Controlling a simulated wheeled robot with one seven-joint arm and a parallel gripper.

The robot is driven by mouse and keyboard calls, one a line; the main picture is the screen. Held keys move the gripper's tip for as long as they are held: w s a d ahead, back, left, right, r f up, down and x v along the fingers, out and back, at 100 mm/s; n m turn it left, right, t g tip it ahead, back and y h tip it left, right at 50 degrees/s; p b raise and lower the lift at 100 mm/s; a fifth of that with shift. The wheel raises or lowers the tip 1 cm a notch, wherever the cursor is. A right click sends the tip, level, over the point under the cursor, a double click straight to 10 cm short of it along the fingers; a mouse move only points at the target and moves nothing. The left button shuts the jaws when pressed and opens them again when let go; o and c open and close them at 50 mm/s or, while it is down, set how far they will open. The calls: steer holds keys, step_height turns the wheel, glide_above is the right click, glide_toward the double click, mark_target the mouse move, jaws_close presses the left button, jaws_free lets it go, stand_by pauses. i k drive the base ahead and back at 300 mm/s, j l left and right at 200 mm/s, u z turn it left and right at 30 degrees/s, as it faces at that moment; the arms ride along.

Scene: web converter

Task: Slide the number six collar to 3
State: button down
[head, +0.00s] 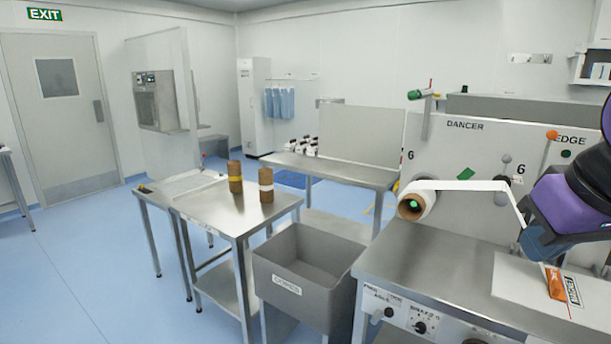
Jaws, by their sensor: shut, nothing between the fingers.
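The machine's grey panel (455,150) stands at the right, marked DANCER and EDGE. Two "6" marks show on it, one at its left edge and one near a small lever with a grey ball top (505,159). I cannot make out a collar or a 3 mark at this size. A roll with a green centre (415,203) sits at the panel's left, with a white web running right from it. My purple and black arm comes in from the right edge and covers part of the machine. My gripper's fingers do not show.
A steel bench (425,258) with knobs on its front stands before the machine. A grey bin (290,292) marked CORES and a steel table (215,212) with two brown cores are to its left. Blue floor (70,270) is clear at the left.

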mark_target(507, 158)
steer(key=i+l+z, duration=0.25)
steer(key=i, duration=0.15)
steer(key=i+l+z, duration=0.1)
steer(key=i+z, duration=0.2)
steer(key=i, duration=0.15)
